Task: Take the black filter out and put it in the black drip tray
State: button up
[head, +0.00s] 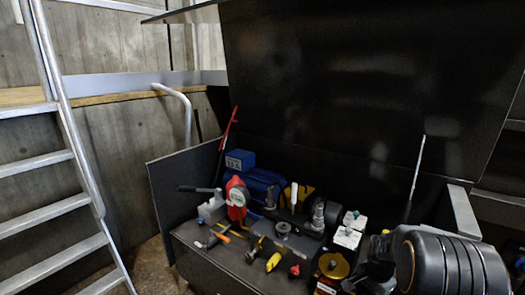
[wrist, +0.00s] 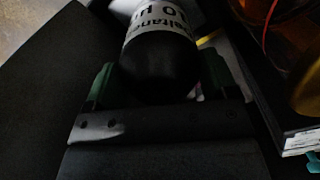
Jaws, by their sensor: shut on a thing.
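The black filter (wrist: 160,62) is a dark cylinder with a white printed label band, seen in the upper middle of the wrist view. My gripper (wrist: 162,85) is shut on it, with a green-edged finger on each side. The filter's far end is cut off by the top of the view. In the head view my dark arm covers the lower right, and I cannot make out the filter there. I cannot pick out the black drip tray with certainty in either view.
A raised black lid (head: 370,80) stands behind. A metal ladder (head: 50,215) is at left. A dark flat surface (wrist: 45,95) fills the wrist view's left.

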jog(key=shift+n, duration=0.9)
jog(key=shift+r, duration=0.1)
jog(key=shift+n+p, duration=0.55)
jog(key=shift+n, duration=2.05)
jog(key=shift+n+p, duration=0.45)
jog(key=shift+n, duration=2.15)
